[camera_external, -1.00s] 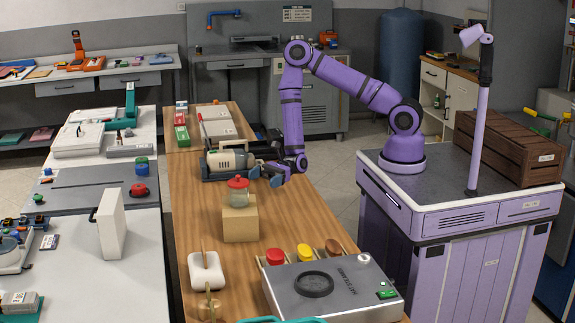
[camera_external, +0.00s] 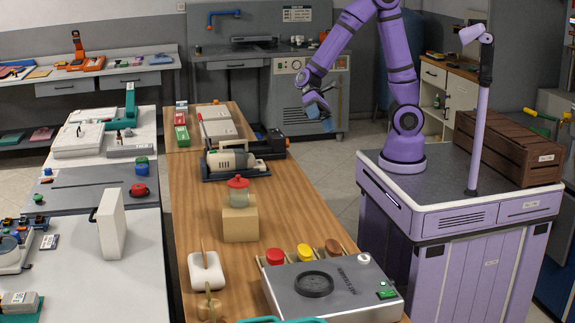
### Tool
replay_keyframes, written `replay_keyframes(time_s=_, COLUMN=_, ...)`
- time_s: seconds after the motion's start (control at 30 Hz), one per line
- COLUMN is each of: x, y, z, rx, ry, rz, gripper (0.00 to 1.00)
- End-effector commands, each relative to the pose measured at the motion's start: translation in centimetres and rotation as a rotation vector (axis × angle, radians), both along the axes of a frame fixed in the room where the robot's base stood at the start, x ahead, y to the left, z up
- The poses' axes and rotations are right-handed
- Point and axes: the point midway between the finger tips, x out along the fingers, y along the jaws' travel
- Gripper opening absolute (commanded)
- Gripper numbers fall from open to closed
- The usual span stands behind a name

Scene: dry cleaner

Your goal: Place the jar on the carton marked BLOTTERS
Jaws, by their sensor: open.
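A small glass jar with a red lid (camera_external: 238,189) stands upright on top of a tan carton (camera_external: 240,222) on the wooden table. No lettering can be read on the carton's visible faces, so I cannot tell whether it is the one marked BLOTTERS. My gripper (camera_external: 324,117) is open and empty, raised to the right of the table's far part, well away from the jar and carton.
The wooden table (camera_external: 190,217) also holds a motor-like machine (camera_external: 232,161) behind the carton. A grey hat steamer box (camera_external: 335,296) and red, yellow and brown-topped items stand in front. A white rounded block (camera_external: 206,271) is at front left.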

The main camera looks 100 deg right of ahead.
Motion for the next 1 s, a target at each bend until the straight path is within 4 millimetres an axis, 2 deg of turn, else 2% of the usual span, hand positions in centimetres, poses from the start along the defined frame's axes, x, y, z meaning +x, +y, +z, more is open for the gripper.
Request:
replay_keyframes(time_s=0.1, x=-2.7, y=-0.4, z=1.8, rx=-0.135, ry=-0.09, rz=0.095, gripper=0.96)
replay_keyframes(time_s=0.27, x=-6.0, y=-1.6, z=3.8, rx=-0.316, ry=-0.205, rz=0.202, gripper=0.96)
replay_keyframes(time_s=0.5, x=-10.4, y=-4.2, z=6.7, rx=-0.586, ry=-0.393, rz=0.325, gripper=0.96)
replay_keyframes(time_s=0.8, x=-15.0, y=-8.3, z=10.3, rx=-0.909, ry=-0.641, rz=0.415, gripper=0.96)
replay_keyframes(time_s=1.0, x=-16.8, y=-10.2, z=11.9, rx=-1.047, ry=-0.75, rz=0.434, gripper=0.96)
